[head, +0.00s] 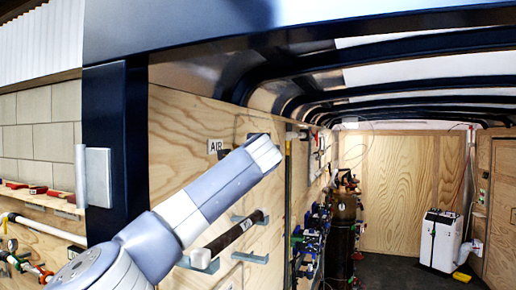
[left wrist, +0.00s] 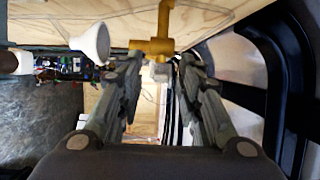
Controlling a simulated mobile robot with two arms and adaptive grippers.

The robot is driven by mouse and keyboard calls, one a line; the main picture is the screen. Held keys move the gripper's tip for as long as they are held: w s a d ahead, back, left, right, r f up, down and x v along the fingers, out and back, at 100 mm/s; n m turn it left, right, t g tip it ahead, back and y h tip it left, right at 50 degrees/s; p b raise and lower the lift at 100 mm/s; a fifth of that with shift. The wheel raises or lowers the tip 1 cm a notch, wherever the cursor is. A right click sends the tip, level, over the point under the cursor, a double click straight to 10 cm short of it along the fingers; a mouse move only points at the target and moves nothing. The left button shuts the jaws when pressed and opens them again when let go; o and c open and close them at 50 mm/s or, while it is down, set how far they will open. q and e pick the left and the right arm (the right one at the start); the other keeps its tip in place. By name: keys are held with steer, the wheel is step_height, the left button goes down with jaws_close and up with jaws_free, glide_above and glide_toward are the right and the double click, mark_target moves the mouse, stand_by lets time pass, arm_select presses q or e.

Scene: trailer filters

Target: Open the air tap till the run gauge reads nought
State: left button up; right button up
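In the left wrist view a brass tap-like fitting (left wrist: 152,46) shows just past my fingertips, with a stem rising from it. I take it for the air tap. A white cone-shaped piece (left wrist: 90,42) is left of it; I cannot tell if it is the gauge, and no dial reading shows. My left gripper (left wrist: 161,60) is open, its two fingers apart on either side of a small pale piece (left wrist: 160,72) below the brass. Contact cannot be told. In the head view my left arm reaches to the plywood wall near the AIR label (head: 215,146), hiding the gripper and tap. My right gripper is not in view.
A dark post (head: 115,150) stands left of my arm. Brackets holding a dark-and-white tube (head: 235,232) are below it. Gas cylinders (head: 343,220) and valves line the wall further in. A white machine (head: 440,240) stands at the back right. The floor between is clear.

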arm_select(q)
steer(key=shift+c, duration=0.5)
jaws_close()
steer(key=n+t+b, duration=0.1)
steer(key=b, duration=0.1)
steer(key=f+n+t+b, duration=0.1)
steer(key=t+b, duration=0.1)
steer(key=f+t+y+b, duration=0.1)
steer(key=b, duration=0.2)
steer(key=shift+w+d+f+n+t, duration=0.1)
steer(key=shift+w+f+n+t, duration=0.1)
steer(key=shift+w+n+t, duration=0.15)
steer(key=shift+d+f, duration=0.1)
steer(key=shift+o, duration=0.5)
jaws_free()
steer(key=shift+s, duration=0.15)
